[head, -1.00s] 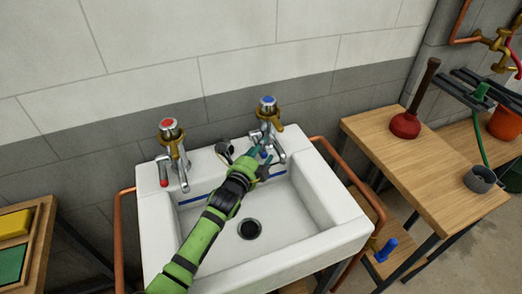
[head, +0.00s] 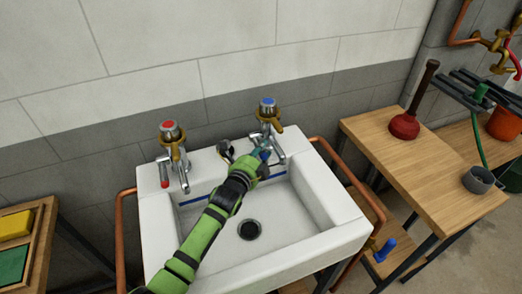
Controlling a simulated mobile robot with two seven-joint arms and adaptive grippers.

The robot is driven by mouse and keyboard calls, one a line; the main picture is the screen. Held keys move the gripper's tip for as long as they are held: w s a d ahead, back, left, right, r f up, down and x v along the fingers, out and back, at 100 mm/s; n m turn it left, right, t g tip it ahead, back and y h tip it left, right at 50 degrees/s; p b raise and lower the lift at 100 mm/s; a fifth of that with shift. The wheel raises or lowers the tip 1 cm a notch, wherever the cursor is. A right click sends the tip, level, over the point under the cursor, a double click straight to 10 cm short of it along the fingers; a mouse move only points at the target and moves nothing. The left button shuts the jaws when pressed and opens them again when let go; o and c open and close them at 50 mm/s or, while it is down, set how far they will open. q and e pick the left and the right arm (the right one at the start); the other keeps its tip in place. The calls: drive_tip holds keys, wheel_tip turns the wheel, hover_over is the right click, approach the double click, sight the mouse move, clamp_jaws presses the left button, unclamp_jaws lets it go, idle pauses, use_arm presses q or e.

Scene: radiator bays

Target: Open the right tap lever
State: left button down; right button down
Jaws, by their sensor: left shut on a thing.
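The right tap (head: 268,117), with a blue-marked chrome top and a brass collar, stands at the sink's back right. Its blue-tipped lever (head: 264,155) is mostly hidden by my left gripper (head: 258,156). The left gripper is shut on that lever, just in front of the tap body. The left tap (head: 171,145), with a red-marked top and a red-tipped lever (head: 164,178), stands to the left, untouched by the gripper. The white sink (head: 330,222) lies under my left arm. My right gripper is not in view.
A wooden bench (head: 425,165) at the right carries a red plunger (head: 405,124) and a grey cup (head: 480,180). Copper pipes (head: 119,240) flank the sink. A wooden tray (head: 38,245) with yellow and green blocks is at the left.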

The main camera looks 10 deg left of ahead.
sight(259, 144)
use_arm(q)
drive_tip(key=shift+r, duration=0.2)
drive_tip(key=r+g+p, duration=0.1)
drive_tip(key=p, duration=0.2)
drive_tip(key=r+n+g+p, duration=0.1)
drive_tip(key=p, duration=0.2)
drive_tip(key=r+n+g+p, duration=0.1)
drive_tip(key=p, duration=0.2)
drive_tip(key=shift+w+a+r+p, duration=0.2)
drive_tip(key=shift+w+a+p, duration=0.05)
drive_tip(key=shift+p, duration=0.1)
drive_tip(key=shift+w+r+n+g+h+p, duration=0.1)
drive_tip(key=shift+n+g+h+p, duration=0.2)
drive_tip(key=shift+n+p, duration=0.1)
drive_tip(key=shift+w+a+r+n+g+h+p, duration=0.2)
drive_tip(key=shift+n+g+h+p, duration=0.1)
drive_tip(key=shift+g, duration=0.3)
drive_tip(key=shift+w+r+n+g, duration=0.2)
drive_tip(key=shift+r+n+g, duration=0.25)
drive_tip(key=shift+g, duration=0.25)
drive_tip(key=shift+h, duration=0.3)
drive_tip(key=c, duration=0.9)
unclamp_jaws()
drive_tip(key=shift+f, duration=0.1)
drive_tip(key=shift+s+f, duration=0.1)
